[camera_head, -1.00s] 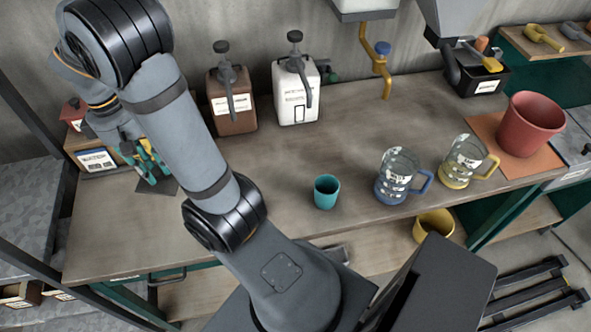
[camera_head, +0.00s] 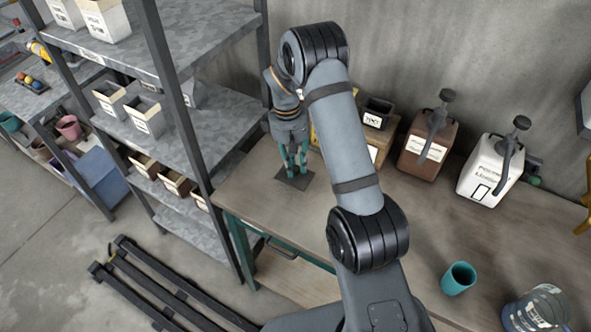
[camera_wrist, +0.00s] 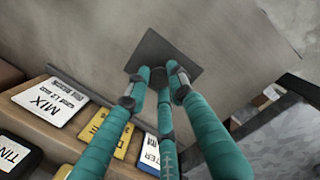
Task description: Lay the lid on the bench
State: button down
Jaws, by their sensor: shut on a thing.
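The lid (camera_head: 291,181) is a dark grey square plate at the left end of the wooden bench (camera_head: 262,205). It lies flat on or just above the bench top; I cannot tell whether it touches. In the wrist view the lid (camera_wrist: 166,50) is beyond my fingertips, in front of the plain bench surface (camera_wrist: 100,30). My gripper (camera_head: 293,172), with teal fingers, points down over the lid and is shut on it near its middle. The fingertips (camera_wrist: 158,76) cover the part they grip.
Small labelled bins (camera_head: 377,112) stand behind my gripper, close to it. A brown canister (camera_head: 425,150), a white canister (camera_head: 489,170) and a teal cup (camera_head: 458,278) stand further right. Grey shelving (camera_head: 190,125) rises just left of the bench. The bench middle is clear.

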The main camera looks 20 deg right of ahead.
aim_at(294, 167)
notch_tip(294, 167, down, 4)
jog(key=shift+r+p, duration=0.15)
jog(key=shift+p, duration=0.7)
jog(key=shift+f, duration=0.2)
jog(key=shift+f+b, duration=0.2)
jog(key=shift+b, duration=0.1)
jog(key=c, duration=1.5)
grip_release()
jog(key=shift+r, duration=0.15)
jog(key=r, duration=0.4)
jog(key=w+r+b, duration=0.1)
jog(key=r, duration=0.3)
jog(key=a+r+b, duration=0.1)
jog(key=r, duration=0.3)
jog(key=shift+w, duration=0.15)
